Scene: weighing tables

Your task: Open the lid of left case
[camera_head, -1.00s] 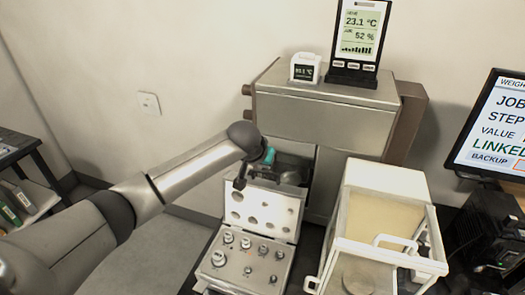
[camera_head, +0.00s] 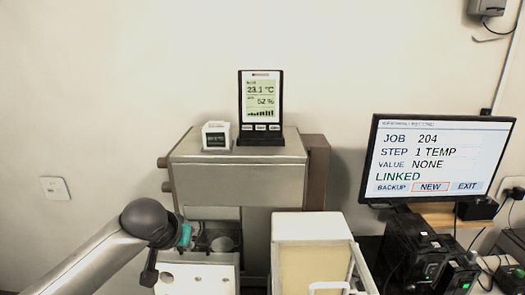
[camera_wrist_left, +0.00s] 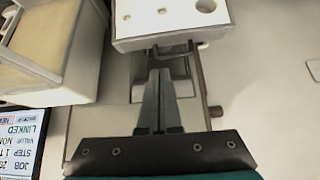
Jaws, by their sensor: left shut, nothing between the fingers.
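The left case's pale metal lid (camera_head: 205,284) stands raised at the bottom of the head view, with round recesses in its inner face. The case body and its weights are below the frame. In the left wrist view, part of the lid (camera_wrist_left: 150,32) with round recesses shows at the top. My left gripper (camera_wrist_left: 160,72) is shut and empty there, its fingertips pointing at the lid's edge. I cannot tell whether they touch it. In the head view, the arm's teal wrist part is just behind the lid; the fingers cannot be made out. My right gripper is in no view.
A grey metal cabinet (camera_head: 240,180) stands behind the lid, with a small white device (camera_head: 216,136) and a climate display (camera_head: 260,105) on top. A glass-sided balance (camera_head: 312,228) stands right of the lid. A monitor (camera_head: 440,160) and black boxes (camera_head: 425,255) are farther right.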

